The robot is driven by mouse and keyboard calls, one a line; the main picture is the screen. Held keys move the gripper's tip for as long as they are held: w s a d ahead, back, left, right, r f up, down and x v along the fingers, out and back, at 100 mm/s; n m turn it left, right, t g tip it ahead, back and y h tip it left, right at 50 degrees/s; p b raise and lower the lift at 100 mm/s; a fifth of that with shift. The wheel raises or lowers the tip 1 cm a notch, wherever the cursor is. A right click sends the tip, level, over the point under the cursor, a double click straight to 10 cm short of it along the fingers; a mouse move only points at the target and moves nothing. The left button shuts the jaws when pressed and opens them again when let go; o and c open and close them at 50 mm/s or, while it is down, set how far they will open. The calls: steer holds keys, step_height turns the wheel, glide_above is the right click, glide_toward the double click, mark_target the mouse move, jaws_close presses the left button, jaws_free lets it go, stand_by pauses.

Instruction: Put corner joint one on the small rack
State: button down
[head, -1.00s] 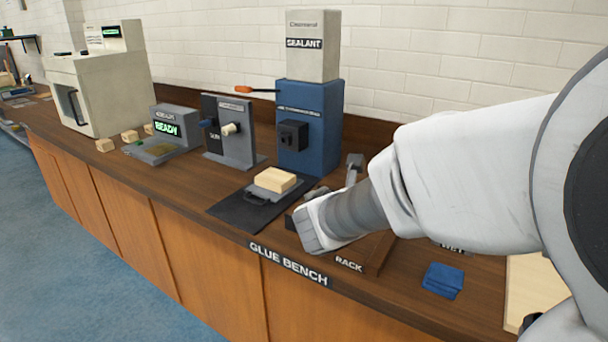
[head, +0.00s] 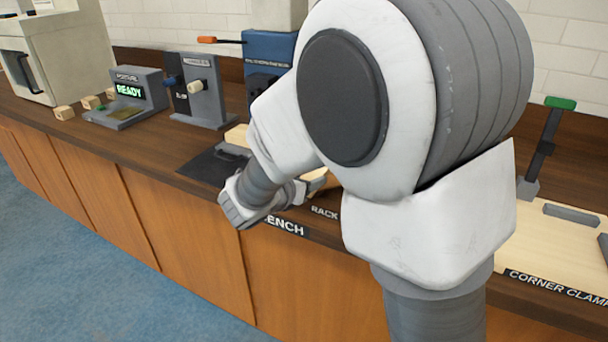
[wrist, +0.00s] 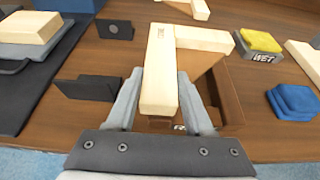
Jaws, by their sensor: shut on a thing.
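Corner joint one (wrist: 160,72) is a pale wooden L-shaped piece, with one limb pointing toward me and the other running right. My gripper (wrist: 158,98) has a finger on each side of the near limb and is shut on it. The small brown rack (wrist: 228,92) lies beneath and to the right of the joint, partly hidden by it. I cannot tell whether the joint touches the rack. In the head view, my arm hides most of the gripper and rack; the RACK label (head: 325,212) shows on the bench front.
Left in the wrist view are a black mat (wrist: 40,75) with a wooden block (wrist: 32,27) and two dark brackets. Right are a yellow sponge (wrist: 260,41) on a WET holder and a folded blue cloth (wrist: 293,101). The corner clamp board (head: 560,240) is at right.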

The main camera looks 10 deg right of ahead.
steer(key=shift+f, duration=0.1)
steer(key=shift+c, duration=1.4)
jaws_free()
